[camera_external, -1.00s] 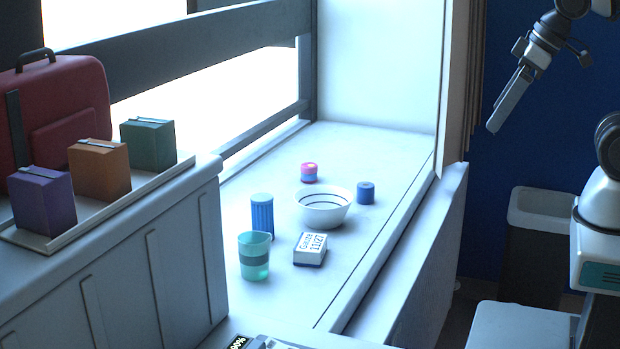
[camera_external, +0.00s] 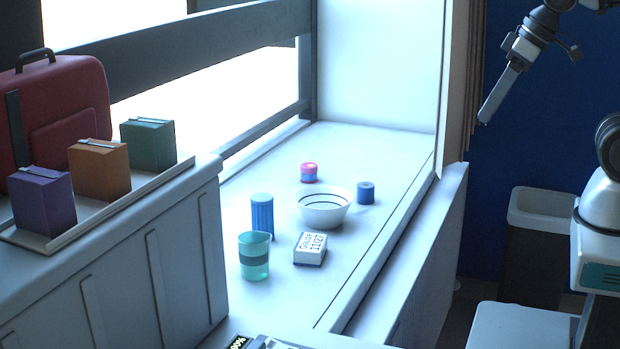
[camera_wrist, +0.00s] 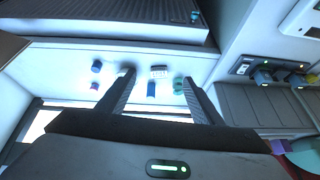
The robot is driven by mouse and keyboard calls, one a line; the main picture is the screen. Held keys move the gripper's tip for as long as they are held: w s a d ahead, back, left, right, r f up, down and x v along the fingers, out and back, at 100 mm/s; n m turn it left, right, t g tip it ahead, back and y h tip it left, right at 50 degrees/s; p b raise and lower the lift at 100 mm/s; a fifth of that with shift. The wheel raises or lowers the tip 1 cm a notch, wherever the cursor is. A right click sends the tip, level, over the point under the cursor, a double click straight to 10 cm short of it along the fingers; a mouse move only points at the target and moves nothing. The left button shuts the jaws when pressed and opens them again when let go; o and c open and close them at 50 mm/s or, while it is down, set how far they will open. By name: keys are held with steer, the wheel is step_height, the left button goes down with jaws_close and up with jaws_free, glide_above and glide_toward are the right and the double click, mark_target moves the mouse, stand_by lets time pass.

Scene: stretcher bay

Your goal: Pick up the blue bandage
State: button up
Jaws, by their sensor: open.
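The blue bandage (camera_external: 365,193) looks like a short dark blue roll standing upright on the white bench, right of the white bowl. It also shows in the wrist view (camera_wrist: 97,66), left of both fingers. My gripper (camera_external: 484,121) hangs in the air at the upper right, well away from the bench and pointing down and left. In the wrist view its two fingers (camera_wrist: 159,78) stand apart with nothing held between them.
Near the bandage are the bowl (camera_external: 324,209), a pink-and-blue roll (camera_external: 309,173), a tall blue ribbed cylinder (camera_external: 262,216), a teal cup (camera_external: 254,256) and a gauze box (camera_external: 310,248). A raised ledge (camera_external: 400,255) runs along the bench's right side.

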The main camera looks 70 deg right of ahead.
steer(key=w+d+f+m+b, duration=0.1)
steer(key=w+d+m, duration=0.15)
steer(key=w, duration=0.35)
steer(key=w+d+f+m+b, duration=0.1)
steer(key=w+d+f, duration=0.15)
steer(key=w, duration=0.35)
steer(key=m+g+h+b, duration=0.2)
steer(key=m+g+h, duration=0.15)
steer(key=m, duration=0.25)
glide_above(366, 185)
steer(key=s+a, duration=0.1)
steer(key=s, duration=0.1)
steer(key=shift+t+h, duration=0.25)
steer(key=shift+t, duration=0.1)
step_height(366, 185, down, 26)
steer(key=shift+w+a+f, duration=0.1)
steer(key=shift+w+a, duration=0.05)
steer(key=shift+w+a+x, duration=0.1)
steer(key=shift+x, duration=1.5)
steer(key=shift+w+a+x, duration=0.15)
steer(key=shift+x, duration=1.45)
steer(key=c, duration=1.2)
